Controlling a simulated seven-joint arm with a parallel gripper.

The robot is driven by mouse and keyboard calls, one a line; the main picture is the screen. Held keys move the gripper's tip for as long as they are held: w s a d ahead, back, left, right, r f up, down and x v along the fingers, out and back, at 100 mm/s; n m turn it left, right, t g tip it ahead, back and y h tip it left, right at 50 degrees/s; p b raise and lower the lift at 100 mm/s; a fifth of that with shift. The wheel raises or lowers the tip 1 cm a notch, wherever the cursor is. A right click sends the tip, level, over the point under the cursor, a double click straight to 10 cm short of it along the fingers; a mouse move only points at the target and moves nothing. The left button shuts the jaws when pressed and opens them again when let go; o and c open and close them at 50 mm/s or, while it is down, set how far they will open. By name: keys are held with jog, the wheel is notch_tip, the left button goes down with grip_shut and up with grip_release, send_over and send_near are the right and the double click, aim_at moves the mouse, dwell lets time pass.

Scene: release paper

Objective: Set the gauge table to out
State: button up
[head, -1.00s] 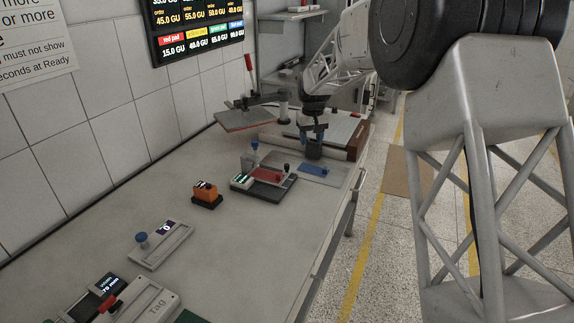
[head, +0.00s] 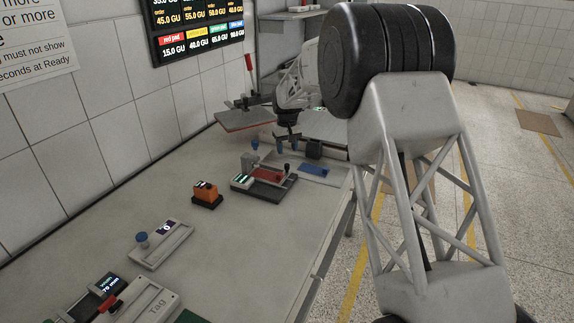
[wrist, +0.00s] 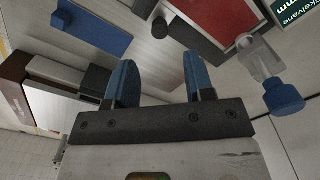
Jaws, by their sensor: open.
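The gauge device, which I take to be the gauge table, has a dark base (head: 268,190), a red pad (head: 266,174), a small green-and-white display (head: 242,181), a blue-topped grey post and a black knob (head: 287,167). In the wrist view its red pad (wrist: 222,18), black knob (wrist: 160,25) and blue knob (wrist: 283,96) show at the top and right. My gripper (head: 287,147) is above and behind the device. In the wrist view my gripper (wrist: 160,80) has its blue fingers apart with nothing between them. The black knob appears beyond the fingertips, apart from them.
A blue pad (head: 313,169) lies on a grey plate right of the device, with a dark block (head: 314,150) behind it. A lever press with a reddish plate (head: 245,119) stands at the back left. An orange box (head: 205,190) sits nearer. The bench between is clear.

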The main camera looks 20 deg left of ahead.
jog(key=shift+f, duration=3.85)
grip_shut()
